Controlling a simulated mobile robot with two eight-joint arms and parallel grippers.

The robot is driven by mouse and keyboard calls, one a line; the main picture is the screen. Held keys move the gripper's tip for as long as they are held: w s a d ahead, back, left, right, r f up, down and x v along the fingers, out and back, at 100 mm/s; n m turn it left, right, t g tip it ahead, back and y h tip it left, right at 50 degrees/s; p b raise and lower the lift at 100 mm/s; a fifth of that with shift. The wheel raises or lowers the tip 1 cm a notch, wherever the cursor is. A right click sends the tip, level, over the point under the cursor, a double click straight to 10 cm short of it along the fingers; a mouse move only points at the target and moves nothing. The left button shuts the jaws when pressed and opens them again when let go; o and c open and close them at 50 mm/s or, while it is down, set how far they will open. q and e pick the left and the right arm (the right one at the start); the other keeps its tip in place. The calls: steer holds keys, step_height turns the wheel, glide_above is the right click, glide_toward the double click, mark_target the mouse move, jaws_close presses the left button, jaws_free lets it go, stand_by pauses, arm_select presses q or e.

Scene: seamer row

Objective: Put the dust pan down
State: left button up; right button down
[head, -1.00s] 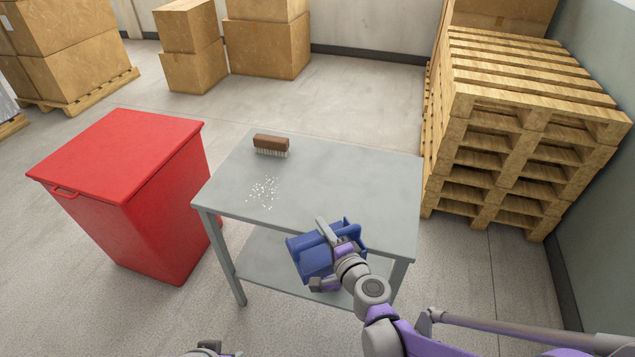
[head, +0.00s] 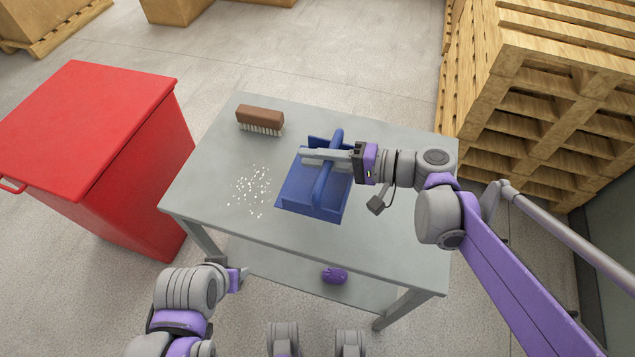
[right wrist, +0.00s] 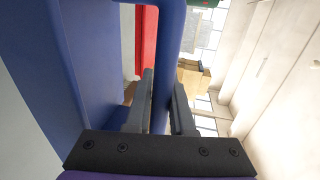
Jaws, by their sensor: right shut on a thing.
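The blue dust pan (head: 300,197) is over the grey table (head: 385,245), right of a patch of white crumbs (head: 251,190). Its open mouth faces the crumbs and the near side. I cannot tell whether its base touches the tabletop. My right gripper (head: 328,158) is shut on the pan's raised handle. In the right wrist view the blue handle (right wrist: 170,50) passes between the two fingers, with the pan's wall (right wrist: 75,70) at the left. My left gripper (head: 238,280) is low beside the table's near edge; its fingers do not show clearly.
A brown brush (head: 260,118) stands bristles down at the table's back left. A red bin (head: 85,130) stands left of the table, and stacked pallets (head: 540,90) at the right. A small purple item (head: 334,275) shows by the lower shelf. The tabletop's near left is clear.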

mark_target(315, 181)
steer(key=f, duration=0.2)
steer(key=f+b, duration=0.1)
steer(key=f, duration=0.1)
steer(key=shift+s+f, duration=0.2)
steer(key=shift+f, duration=0.15)
steer(key=shift+w+f+b, duration=0.1)
steer(key=shift+f+b, duration=0.6)
steer(key=shift+f, duration=1.35)
steer(key=shift+f, duration=0.2)
steer(key=c, duration=0.8)
jaws_free()
steer(key=shift+r, duration=0.15)
steer(key=shift+d+r, duration=0.15)
steer(key=shift+d, duration=0.05)
steer(key=p+v, duration=0.1)
steer(key=v, duration=1)
steer(key=shift+s+d+r, duration=0.1)
steer(key=shift+s+d, duration=0.15)
steer(key=shift+d, duration=0.05)
